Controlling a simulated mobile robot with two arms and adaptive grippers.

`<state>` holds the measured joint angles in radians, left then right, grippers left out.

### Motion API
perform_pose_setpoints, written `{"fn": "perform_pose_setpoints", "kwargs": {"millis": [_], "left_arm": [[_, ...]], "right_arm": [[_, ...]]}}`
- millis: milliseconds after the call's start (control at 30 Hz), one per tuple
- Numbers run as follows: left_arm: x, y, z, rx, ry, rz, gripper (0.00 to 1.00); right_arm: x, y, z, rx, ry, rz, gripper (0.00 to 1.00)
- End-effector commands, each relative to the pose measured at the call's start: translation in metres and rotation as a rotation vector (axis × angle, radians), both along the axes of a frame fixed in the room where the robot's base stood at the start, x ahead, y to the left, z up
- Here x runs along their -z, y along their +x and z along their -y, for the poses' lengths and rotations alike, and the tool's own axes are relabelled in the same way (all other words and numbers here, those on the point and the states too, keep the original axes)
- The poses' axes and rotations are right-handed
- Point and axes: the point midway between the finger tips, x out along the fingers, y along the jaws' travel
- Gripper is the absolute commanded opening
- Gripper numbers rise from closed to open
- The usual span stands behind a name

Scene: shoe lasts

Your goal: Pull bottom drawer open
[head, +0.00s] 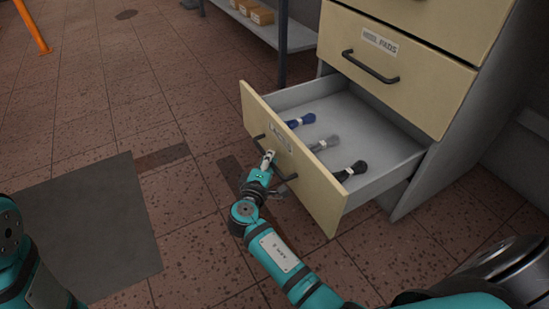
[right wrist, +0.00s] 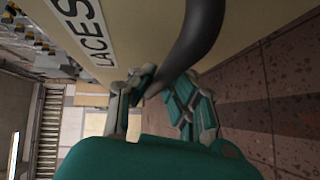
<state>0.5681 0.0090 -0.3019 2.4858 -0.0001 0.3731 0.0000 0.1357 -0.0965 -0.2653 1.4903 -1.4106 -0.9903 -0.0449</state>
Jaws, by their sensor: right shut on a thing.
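The bottom drawer (head: 300,165), cream-fronted with a label reading LACES, stands pulled well out of the cabinet in the head view. Inside lie a blue lace bundle (head: 301,120), a grey one (head: 325,144) and a black one (head: 350,171). My right gripper (head: 266,165) is at the drawer front, shut on its dark bar handle (head: 288,178). In the right wrist view the gripper's fingers (right wrist: 155,90) close around the curved handle (right wrist: 195,40). Of my left arm only links show at the left edge; its gripper is out of view.
The drawer above, labelled HEEL PADS (head: 410,70), is shut. A shelf with small boxes (head: 256,12) stands behind, left of the cabinet. An orange post (head: 33,27) is at the far left. The tiled floor left of the drawer is clear, with a dark grey mat (head: 85,230).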

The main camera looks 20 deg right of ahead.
Motion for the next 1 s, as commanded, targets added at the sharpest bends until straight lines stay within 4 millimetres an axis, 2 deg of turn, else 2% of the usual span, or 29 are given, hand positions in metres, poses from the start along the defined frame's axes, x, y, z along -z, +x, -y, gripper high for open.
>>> {"fn": "perform_pose_setpoints", "kwargs": {"millis": [300, 333, 500, 800, 1000], "left_arm": [[-0.001, -0.002, 0.0, -0.003, 0.001, 0.009, 0.0], [-0.001, -0.002, 0.0, -0.003, 0.001, 0.009, 0.0], [-0.001, -0.002, -0.001, -0.003, 0.001, 0.009, 0.0], [0.002, -0.001, -0.001, -0.006, 0.001, 0.001, 0.0], [0.001, -0.001, -0.001, -0.004, 0.001, 0.002, 0.0]], "right_arm": [[-0.003, 0.001, -0.001, 0.0, 0.0, 0.006, 0.0], [-0.003, 0.001, -0.001, 0.0, 0.0, 0.006, 0.15], [-0.002, 0.0, 0.0, 0.0, 0.0, 0.004, 0.36], [-0.001, -0.002, -0.002, -0.001, 0.001, 0.001, 0.36], [-0.004, -0.024, -0.02, -0.001, 0.004, 0.0, 0.36]]}}
